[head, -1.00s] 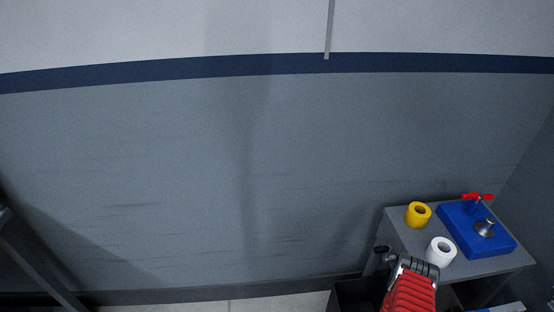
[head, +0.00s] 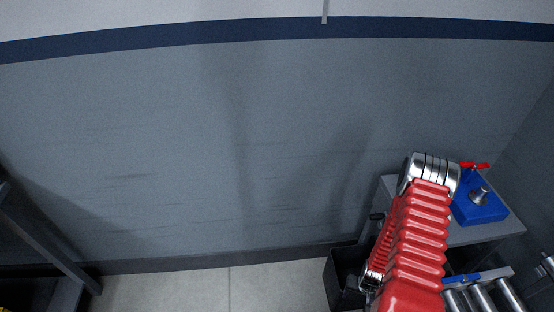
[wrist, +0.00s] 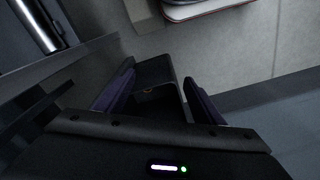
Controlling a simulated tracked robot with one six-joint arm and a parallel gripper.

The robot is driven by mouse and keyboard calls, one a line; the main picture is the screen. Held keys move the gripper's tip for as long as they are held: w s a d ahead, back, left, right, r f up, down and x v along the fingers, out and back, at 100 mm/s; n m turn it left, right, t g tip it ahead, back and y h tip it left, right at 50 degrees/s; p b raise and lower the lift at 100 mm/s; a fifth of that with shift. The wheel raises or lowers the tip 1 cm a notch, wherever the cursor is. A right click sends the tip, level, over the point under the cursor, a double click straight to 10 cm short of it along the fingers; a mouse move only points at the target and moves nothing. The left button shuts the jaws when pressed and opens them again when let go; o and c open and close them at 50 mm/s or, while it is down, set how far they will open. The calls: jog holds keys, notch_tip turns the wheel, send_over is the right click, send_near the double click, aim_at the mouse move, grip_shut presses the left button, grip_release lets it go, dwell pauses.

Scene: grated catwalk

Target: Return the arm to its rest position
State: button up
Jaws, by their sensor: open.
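My gripper (wrist: 159,76) shows in the wrist view with its two dark fingers apart and nothing between them. Beyond the fingers is a dark open box (wrist: 156,96), below my gripper; I cannot tell any contact. In the head view my red ribbed arm (head: 415,235) rises from the bottom right, with its grey ribbed joint in front of the table. My gripper's fingers are not visible there.
A grey table (head: 490,234) at right bears a blue block (head: 480,210) with a red handle (head: 474,165). A black bin (head: 346,282) stands left of my arm. Metal rollers (head: 485,297) lie at bottom right. Floor (head: 200,292) at bottom middle is clear.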

jog(key=w+a+r+n+g, duration=0.1)
jog(key=a+r, duration=0.2)
jog(key=r, duration=1.2)
jog(key=w+a+r+g, duration=0.1)
jog(key=w+a+r, duration=0.1)
jog(key=r, duration=1.3)
jog(key=s+a+r+n+t, duration=0.1)
jog(key=a+r, duration=0.3)
jog(key=r, duration=0.7)
jog(key=s+a+r+n+t, duration=0.1)
jog(key=s+a+r+t, duration=0.2)
jog(key=r, duration=0.8)
jog(key=s+a+r+n+t, duration=0.2)
jog(key=s+a+r, duration=0.2)
jog(key=r, duration=0.7)
jog(key=shift+s+a+r+t, duration=0.3)
jog(key=shift+a+t, duration=0.1)
jog(key=shift+a, duration=0.65)
jog(key=shift+w, duration=0.1)
jog(key=shift+c, duration=0.2)
